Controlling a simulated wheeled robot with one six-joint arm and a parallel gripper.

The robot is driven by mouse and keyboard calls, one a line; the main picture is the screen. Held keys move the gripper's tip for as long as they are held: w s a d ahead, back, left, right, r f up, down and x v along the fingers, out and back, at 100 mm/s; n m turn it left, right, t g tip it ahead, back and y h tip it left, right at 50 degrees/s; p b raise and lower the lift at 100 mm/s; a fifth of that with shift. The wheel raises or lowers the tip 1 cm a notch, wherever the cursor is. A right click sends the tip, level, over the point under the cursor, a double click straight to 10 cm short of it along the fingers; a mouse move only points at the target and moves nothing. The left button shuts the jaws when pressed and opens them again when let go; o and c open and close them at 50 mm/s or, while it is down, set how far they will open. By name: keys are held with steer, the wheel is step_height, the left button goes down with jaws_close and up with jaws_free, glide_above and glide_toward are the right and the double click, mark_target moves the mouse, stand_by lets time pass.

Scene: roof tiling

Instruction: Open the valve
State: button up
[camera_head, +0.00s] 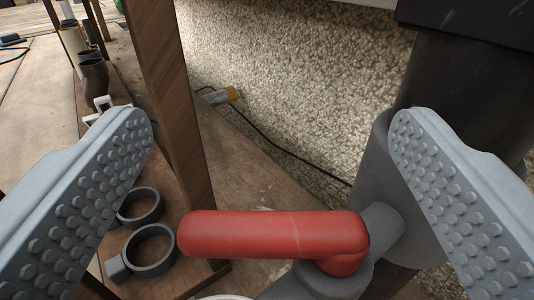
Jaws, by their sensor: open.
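The valve has a red lever handle (265,234) that lies roughly level across the picture, pointing left from its pivot. It joins a grey valve body (377,225) on a vertical grey pipe at the right. My gripper (272,135) is open, with one studded grey finger on the left and one on the right. The handle shows low between the two fingers, and nothing is gripped. The right finger hides part of the pipe. Whether either finger touches the valve cannot be told.
A brown wooden post (170,90) stands left of centre, behind the left finger. Grey pipe rings (150,250) lie on a wooden shelf at lower left. A rough stucco wall (300,80) stands behind. A black cable (290,152) with a yellow-tipped connector lies along its foot.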

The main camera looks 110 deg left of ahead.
step_height(320, 180, up, 8)
steer(key=shift+f, duration=0.25)
steer(key=c, duration=0.9)
steer(key=shift+d+f, duration=0.1)
steer(key=shift+d, duration=0.05)
steer(key=c, duration=0.3)
steer(key=s+d+f+m+t, duration=0.1)
steer(key=d+f+m+t, duration=0.1)
steer(key=m, duration=0.3)
steer(key=s+d+f+m+t, duration=0.2)
steer(key=d+m+t, duration=0.1)
steer(key=d+m, duration=0.1)
steer(key=s+d+f+m+t+y, duration=0.1)
steer(key=s+d+f+m+t, duration=0.1)
steer(key=m, duration=0.4)
steer(key=shift+d+t, duration=0.4)
steer(key=shift+d, duration=0.35)
steer(key=shift+c, duration=0.6)
steer(key=s+d+f+m+t+h, duration=0.3)
steer(key=s+d+f+m+t, duration=0.25)
steer(key=m, duration=0.65)
glide_toward(214, 256)
steer(key=x, duration=0.9)
steer(key=shift+w+a, duration=0.15)
steer(key=shift+a, duration=0.15)
